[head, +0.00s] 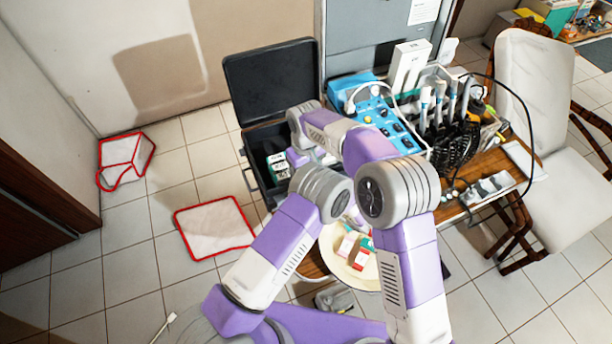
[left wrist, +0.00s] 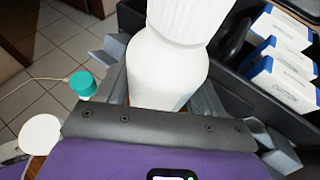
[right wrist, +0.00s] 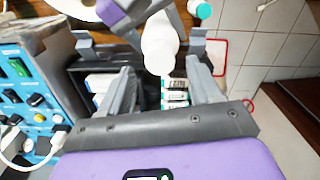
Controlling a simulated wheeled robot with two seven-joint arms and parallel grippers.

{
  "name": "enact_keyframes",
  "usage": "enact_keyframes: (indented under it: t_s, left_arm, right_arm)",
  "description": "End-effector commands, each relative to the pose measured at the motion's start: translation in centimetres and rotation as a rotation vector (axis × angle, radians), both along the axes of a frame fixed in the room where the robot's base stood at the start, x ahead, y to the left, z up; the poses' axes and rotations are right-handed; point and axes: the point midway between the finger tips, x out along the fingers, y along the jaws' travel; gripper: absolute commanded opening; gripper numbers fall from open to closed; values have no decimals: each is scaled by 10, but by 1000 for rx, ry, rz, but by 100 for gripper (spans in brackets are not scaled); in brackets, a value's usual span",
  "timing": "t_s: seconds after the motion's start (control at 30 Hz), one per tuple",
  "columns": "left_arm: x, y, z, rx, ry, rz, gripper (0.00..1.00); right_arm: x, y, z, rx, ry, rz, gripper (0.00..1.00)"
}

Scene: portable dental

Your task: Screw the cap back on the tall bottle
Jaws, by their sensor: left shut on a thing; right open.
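The tall white bottle (left wrist: 168,70) stands between the fingers of my left gripper (left wrist: 160,92), which is shut on it. A white ribbed cap (left wrist: 187,18) shows at its top end in the left wrist view; whether it is screwed tight cannot be told. In the right wrist view the white bottle (right wrist: 160,40) shows end-on, just beyond my right gripper (right wrist: 162,82). My right gripper is open, with empty space between its fingers. In the head view my arms hide the bottle and both gripper tips.
An open black case (head: 270,85) holds several small boxes (left wrist: 285,75) beneath the grippers. A round table (head: 330,250) carries red-and-white boxes (head: 348,246). A teal-capped item (left wrist: 83,84) stands nearby. A blue control unit (head: 377,115) with cables crowds the right side.

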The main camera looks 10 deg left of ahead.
Motion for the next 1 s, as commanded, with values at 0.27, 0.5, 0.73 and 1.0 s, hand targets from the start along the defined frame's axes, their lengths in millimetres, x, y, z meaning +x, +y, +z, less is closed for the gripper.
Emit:
enact_keyframes:
  t_s: [0.27,0.5,0.73,1.0]
  left_arm:
    - [0,0,0,1,0,0,0]
    - [0,0,0,0,-1,0,0]
    - [0,0,0,0,-1,0,0]
    - [0,0,0,1,0,0,0]
  right_arm:
    - [0,0,4,0,0,0,63]
    - [0,0,9,-1,-1,78,59]
    - [0,0,26,0,-1,370,59]
    - [0,0,38,0,0,595,59]
